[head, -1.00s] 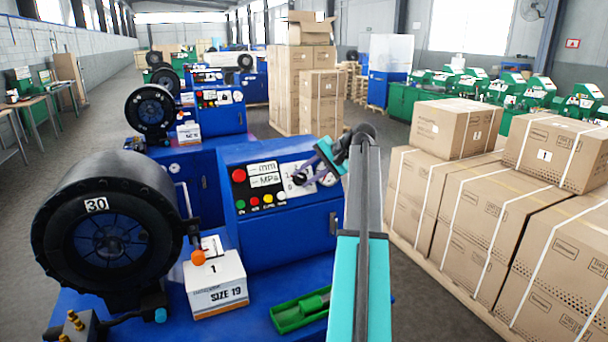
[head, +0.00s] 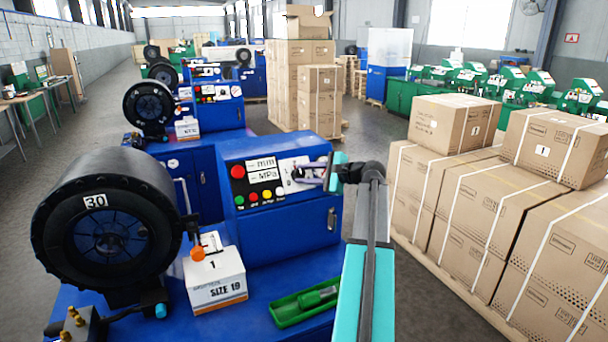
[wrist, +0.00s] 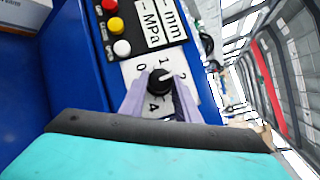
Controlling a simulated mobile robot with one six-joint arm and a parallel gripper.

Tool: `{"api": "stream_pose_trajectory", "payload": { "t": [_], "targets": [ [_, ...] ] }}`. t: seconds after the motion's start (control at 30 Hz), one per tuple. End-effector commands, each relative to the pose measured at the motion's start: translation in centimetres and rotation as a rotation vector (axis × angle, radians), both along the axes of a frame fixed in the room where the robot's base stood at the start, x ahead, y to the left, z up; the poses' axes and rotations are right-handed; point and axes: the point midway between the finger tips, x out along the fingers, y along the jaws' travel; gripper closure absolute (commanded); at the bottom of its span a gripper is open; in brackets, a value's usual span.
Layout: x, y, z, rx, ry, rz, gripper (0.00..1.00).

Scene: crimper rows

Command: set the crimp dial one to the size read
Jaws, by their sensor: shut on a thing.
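The crimp dial is a black knob (wrist: 158,79) on a white plate with numbers 0, 1, 2 and 4 visible around it in the wrist view. Its pale mark appears to point toward the 2. My gripper (wrist: 161,87) has its two lilac fingers on either side of the knob, shut on it. In the head view my gripper (head: 308,175) is at the right of the blue machine's control panel and hides most of the dial. A white box (head: 216,281) on the blue bench reads "1" and "SIZE 19".
A black crimper drum (head: 102,232) marked 30 stands at left. A green tray (head: 290,311) with a green-handled tool lies at the bench front. Strapped cartons (head: 480,215) fill the right side. More blue machines stand behind in a row.

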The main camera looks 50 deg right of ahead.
Motion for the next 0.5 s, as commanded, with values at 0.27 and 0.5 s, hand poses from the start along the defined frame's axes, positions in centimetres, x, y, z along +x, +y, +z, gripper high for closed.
{"api": "stream_pose_trajectory", "payload": {
  "t": [0.27, 0.5],
  "targets": [
    [0.05, 0.12, 0.09, 0.066, -0.03, -0.049, 0.93],
    [0.09, 0.06, 0.13, 0.074, -0.034, -0.055, 0.93]
  ]
}}
